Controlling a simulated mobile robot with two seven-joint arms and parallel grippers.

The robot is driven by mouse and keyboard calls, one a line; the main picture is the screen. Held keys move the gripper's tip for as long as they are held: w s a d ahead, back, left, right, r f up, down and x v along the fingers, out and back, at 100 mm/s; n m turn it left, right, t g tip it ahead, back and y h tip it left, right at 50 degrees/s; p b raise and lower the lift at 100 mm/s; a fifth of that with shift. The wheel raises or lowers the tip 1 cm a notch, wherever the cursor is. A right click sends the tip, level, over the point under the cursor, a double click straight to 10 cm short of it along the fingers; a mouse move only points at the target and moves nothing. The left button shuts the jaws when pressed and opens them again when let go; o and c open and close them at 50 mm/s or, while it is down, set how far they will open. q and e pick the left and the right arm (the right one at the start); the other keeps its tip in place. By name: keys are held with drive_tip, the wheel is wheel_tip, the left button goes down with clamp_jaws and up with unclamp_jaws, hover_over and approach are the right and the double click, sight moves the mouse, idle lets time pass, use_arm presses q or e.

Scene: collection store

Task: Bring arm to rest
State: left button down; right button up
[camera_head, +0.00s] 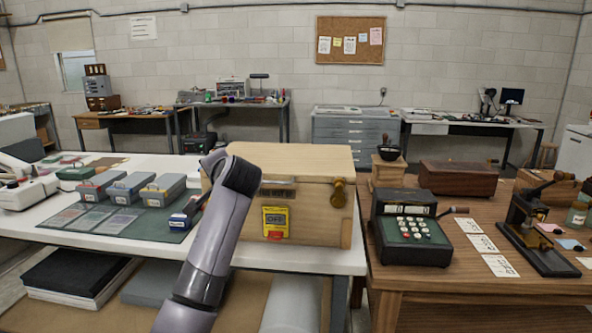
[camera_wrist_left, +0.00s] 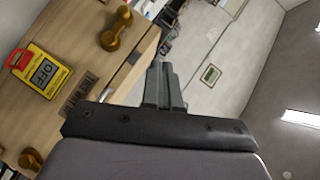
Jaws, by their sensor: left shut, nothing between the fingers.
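My left arm (camera_head: 212,235) rises from the bottom of the head view, its bent upper end in front of the left part of a wooden chest (camera_head: 325,215). In the head view I cannot clearly make out the left gripper's fingers. In the left wrist view my left gripper (camera_wrist_left: 160,72) has its fingers together with nothing between them. The chest's wooden face (camera_wrist_left: 100,20) lies left of the fingers there. My right gripper is not in view.
A yellow OFF switch (camera_head: 275,222) and a brass knob (camera_head: 338,194) are on the chest's front. Grey bins (camera_head: 162,190) stand on a green mat (camera_head: 150,232) to the left. A black keyed machine (camera_head: 412,230) stands on the wooden table (camera_head: 450,285) at right.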

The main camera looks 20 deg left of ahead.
use_arm(q)
drive_tip(key=s+d+f+m+t+h, duration=0.1)
drive_tip(key=s+d+f+h, duration=0.15)
drive_tip(key=f, duration=0.65)
drive_tip(key=s+d+f+m+h, duration=0.1)
drive_tip(key=s+d+f+h, duration=0.15)
drive_tip(key=f, duration=0.65)
drive_tip(key=s+d+f+t+h, duration=0.1)
drive_tip(key=s+d+f+h, duration=0.2)
drive_tip(key=f, duration=0.6)
drive_tip(key=s+d+f+n+h, duration=0.1)
drive_tip(key=s+d+f, duration=0.3)
drive_tip(key=s, duration=0.4)
drive_tip(key=s+d+f+n+h, duration=0.1)
drive_tip(key=s+d+f, duration=0.3)
drive_tip(key=s, duration=0.5)
drive_tip(key=s+d+f+n+g+h, duration=0.1)
drive_tip(key=s+d+f+h, duration=0.2)
drive_tip(key=s+f, duration=0.3)
drive_tip(key=s+d, duration=0.1)
drive_tip(key=s, duration=0.2)
drive_tip(key=shift+d, duration=0.2)
drive_tip(key=shift+w+f, duration=0.1)
drive_tip(key=shift+w, duration=0.05)
